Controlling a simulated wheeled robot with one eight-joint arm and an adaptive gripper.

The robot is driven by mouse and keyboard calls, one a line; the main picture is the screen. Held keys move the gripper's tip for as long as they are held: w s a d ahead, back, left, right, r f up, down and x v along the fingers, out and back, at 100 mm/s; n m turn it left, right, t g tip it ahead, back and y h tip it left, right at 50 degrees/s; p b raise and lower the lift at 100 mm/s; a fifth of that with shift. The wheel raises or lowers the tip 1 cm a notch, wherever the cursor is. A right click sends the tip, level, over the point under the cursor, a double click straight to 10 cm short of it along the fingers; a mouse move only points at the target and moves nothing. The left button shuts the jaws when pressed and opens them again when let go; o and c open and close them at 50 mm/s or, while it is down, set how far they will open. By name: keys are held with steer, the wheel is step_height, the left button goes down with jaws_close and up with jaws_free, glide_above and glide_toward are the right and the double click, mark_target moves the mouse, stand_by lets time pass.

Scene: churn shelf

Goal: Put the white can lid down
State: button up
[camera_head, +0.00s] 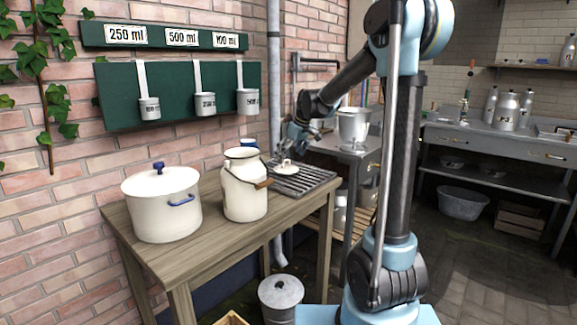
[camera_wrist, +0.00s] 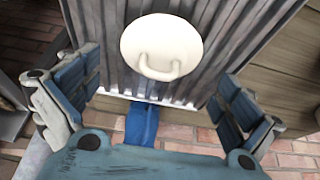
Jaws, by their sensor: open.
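The white can lid (camera_head: 287,168), a round disc with a loop handle, lies handle up on the grooved metal draining board (camera_head: 308,181) at the right end of the wooden table. In the wrist view the lid (camera_wrist: 162,38) shows whole, with the handle facing me. My gripper (camera_head: 290,145) is just above the lid. Its two fingers are spread wide in the wrist view (camera_wrist: 160,90), apart from the lid, with nothing between them. The white milk can (camera_head: 245,190) stands upright left of the board, its bail handle hanging at the side.
A white lidded pot (camera_head: 162,205) stands at the left of the wooden table (camera_head: 150,258). Measuring cups (camera_head: 205,104) hang on the green wall board. A metal bucket (camera_head: 354,128) stands beyond the draining board.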

steer(key=v, duration=0.7)
steer(key=s+d+f+m, duration=0.2)
steer(key=s+d, duration=0.5)
steer(key=s, duration=0.3)
steer(key=s+d+f+m+h, duration=0.1)
steer(key=s+d+f, duration=0.3)
steer(key=s, duration=0.5)
steer(key=s+d+f+m+h, duration=0.1)
steer(key=s+d+f+m, duration=0.3)
steer(key=s+f, duration=0.4)
steer(key=s+d+f+m+h, duration=0.1)
steer(key=s+d+f+m, duration=0.2)
steer(key=s+d+f, duration=0.3)
steer(key=s, duration=0.5)
steer(key=shift+f+g, duration=0.2)
steer(key=shift+g, duration=0.1)
steer(key=shift+d, duration=0.15)
steer(key=shift+w+f, duration=0.2)
steer(key=shift+w, duration=0.25)
